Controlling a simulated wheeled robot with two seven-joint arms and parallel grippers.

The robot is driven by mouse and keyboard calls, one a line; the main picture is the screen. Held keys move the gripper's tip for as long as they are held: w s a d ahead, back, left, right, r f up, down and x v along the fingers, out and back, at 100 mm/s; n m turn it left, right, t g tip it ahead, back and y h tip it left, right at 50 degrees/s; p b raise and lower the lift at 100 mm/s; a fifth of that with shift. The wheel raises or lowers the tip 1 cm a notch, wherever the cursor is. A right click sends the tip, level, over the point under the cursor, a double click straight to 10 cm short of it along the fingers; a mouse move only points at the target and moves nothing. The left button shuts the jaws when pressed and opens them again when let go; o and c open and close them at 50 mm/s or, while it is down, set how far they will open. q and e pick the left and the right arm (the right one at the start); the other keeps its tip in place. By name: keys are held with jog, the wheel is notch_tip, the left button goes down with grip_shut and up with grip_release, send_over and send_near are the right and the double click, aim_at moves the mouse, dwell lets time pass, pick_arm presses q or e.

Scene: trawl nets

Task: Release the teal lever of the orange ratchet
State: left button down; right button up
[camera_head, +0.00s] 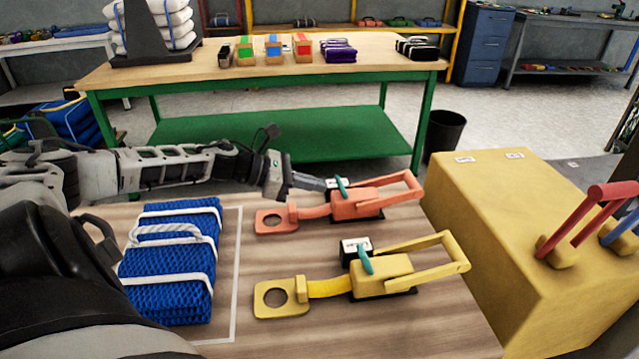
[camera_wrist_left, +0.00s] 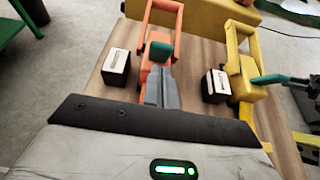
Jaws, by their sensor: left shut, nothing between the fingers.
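The orange ratchet (camera_head: 357,204) lies on the wooden table with its strap and ring end to the left and its handle raised to the right. Its teal lever (camera_head: 341,188) stands up on its far side. It also shows in the left wrist view (camera_wrist_left: 161,50), just beyond the fingertips. My left gripper (camera_head: 318,184) reaches in from the left, its fingers shut and empty. In the wrist view its fingertips (camera_wrist_left: 158,72) are close to the teal lever; I cannot tell whether they touch it.
A yellow ratchet (camera_head: 382,275) with its own teal lever lies nearer the front. Small black labelled blocks (camera_wrist_left: 116,66) stand by the ratchets. A blue net bundle (camera_head: 170,265) lies at left. A yellow box (camera_head: 490,220) with red and blue handles stands at right.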

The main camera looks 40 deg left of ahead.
pick_arm(q)
jog(key=shift+w+d+r, duration=0.25)
jog(key=shift+w+d, duration=0.25)
jog(key=shift+w, duration=0.05)
pick_arm(e)
jog(key=shift+s+f, duration=0.15)
jog(key=shift+d+f, duration=0.1)
pick_arm(q)
jog(key=shift+w+r, duration=0.1)
jog(key=shift+r, duration=0.05)
